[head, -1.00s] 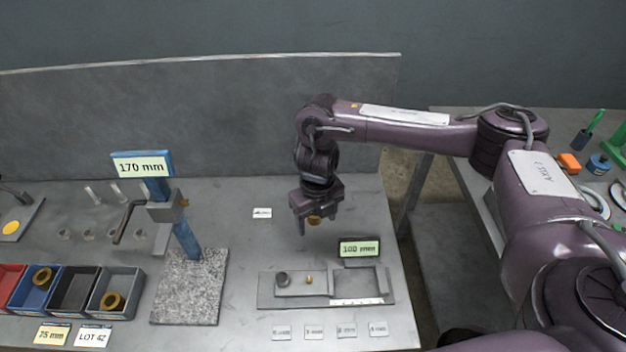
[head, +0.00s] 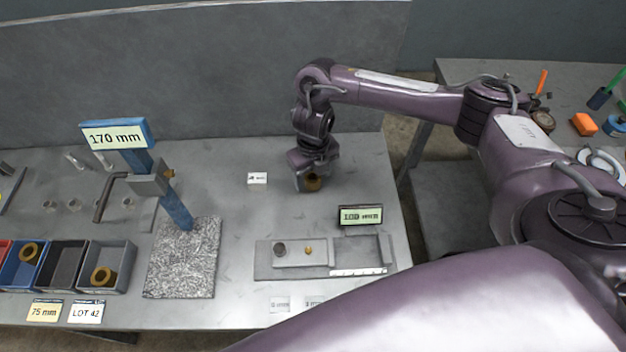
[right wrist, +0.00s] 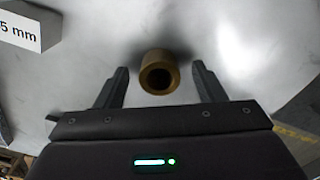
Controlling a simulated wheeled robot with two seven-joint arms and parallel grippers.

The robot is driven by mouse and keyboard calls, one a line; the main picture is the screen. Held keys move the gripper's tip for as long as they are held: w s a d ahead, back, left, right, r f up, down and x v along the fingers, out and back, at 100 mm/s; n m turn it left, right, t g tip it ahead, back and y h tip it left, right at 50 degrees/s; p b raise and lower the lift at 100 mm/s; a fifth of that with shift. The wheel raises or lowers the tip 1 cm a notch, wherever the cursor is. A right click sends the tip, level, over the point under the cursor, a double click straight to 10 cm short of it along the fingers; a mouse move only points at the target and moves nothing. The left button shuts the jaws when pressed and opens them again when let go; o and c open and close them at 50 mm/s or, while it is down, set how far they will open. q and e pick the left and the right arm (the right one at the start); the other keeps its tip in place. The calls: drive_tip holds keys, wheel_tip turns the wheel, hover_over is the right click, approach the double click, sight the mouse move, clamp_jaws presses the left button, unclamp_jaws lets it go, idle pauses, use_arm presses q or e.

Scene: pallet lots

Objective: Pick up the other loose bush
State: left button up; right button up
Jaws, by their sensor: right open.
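The loose bush (head: 313,184) is a short brass-coloured ring standing on the bare table behind the gauge plate. My right gripper (head: 311,182) is over it, pointing down, with its fingers beside it. In the right wrist view the bush (right wrist: 159,74) shows its round bore and lies near the finger tips, between the two open fingers (right wrist: 160,88), with a gap on each side. Nothing is held. My left gripper is not in view.
A gauge plate (head: 263,262) with a 100 mm display (head: 360,215) lies in front. A blue-posted stand (head: 176,207) is to the left. A blue bin (head: 10,283) and grey bin (head: 122,280) each hold a bush.

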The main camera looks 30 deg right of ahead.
drive_tip(key=shift+f, duration=0.25)
drive_tip(key=c, duration=1.2)
drive_tip(key=shift+o, duration=0.2)
drive_tip(key=shift+r, duration=0.1)
